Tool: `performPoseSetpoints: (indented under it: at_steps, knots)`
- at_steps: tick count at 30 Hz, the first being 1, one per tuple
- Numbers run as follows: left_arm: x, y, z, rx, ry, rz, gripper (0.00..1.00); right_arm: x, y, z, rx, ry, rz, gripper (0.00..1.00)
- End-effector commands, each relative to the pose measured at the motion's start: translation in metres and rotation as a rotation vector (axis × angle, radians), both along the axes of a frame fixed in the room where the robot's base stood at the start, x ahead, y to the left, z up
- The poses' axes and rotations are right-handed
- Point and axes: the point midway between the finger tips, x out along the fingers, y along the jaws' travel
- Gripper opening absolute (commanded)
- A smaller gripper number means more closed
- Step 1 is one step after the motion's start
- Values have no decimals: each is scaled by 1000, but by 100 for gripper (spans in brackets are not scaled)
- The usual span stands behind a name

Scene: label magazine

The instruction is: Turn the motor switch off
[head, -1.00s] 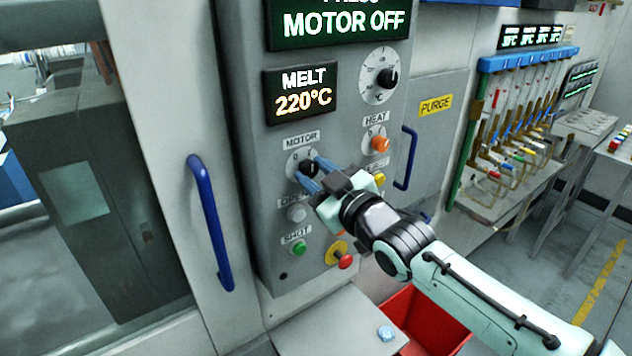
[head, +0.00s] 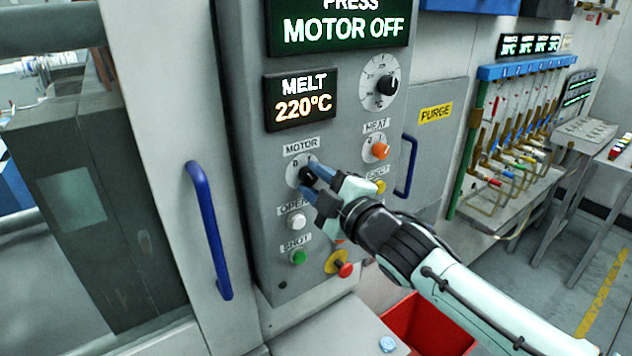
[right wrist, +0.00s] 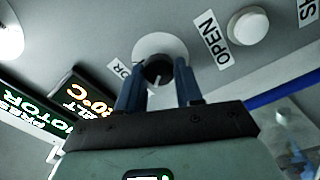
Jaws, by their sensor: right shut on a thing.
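The motor switch (head: 305,174) is a black knob on a pale round dial, under the MOTOR label on the grey control panel (head: 265,215). My right gripper (head: 313,182) is shut on the knob, with its blue fingers on either side of it. The right wrist view shows the knob (right wrist: 157,70) between the two fingers (right wrist: 158,88), with a pale pointer line on it. The fingers hide part of the dial. The display (head: 340,25) above reads MOTOR OFF. My left gripper is not in view.
The orange heat knob (head: 380,151), white OPEN button (head: 296,221), green SHOT button (head: 298,257) and red button (head: 345,270) are close by. A blue handle (head: 208,230) stands left of the panel. A red bin (head: 425,325) is below right.

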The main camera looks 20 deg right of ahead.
Motion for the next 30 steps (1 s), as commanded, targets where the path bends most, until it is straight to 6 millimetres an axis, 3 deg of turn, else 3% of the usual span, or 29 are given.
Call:
performPoseSetpoints:
  at_steps: [14, 15, 17, 26, 30]
  knots:
    - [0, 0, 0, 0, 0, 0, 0, 0, -1, -1, -16, -4, -2, 5]
    - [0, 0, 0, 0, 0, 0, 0, 0, -1, -1, -16, -4, -2, 42]
    - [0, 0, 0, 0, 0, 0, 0, 0, -1, -1, -15, -3, -2, 61]
    - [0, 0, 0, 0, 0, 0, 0, -1, -1, 0, -13, -5, 0, 61]
    - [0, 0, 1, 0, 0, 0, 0, -11, -5, 1, -14, -7, -1, 61]
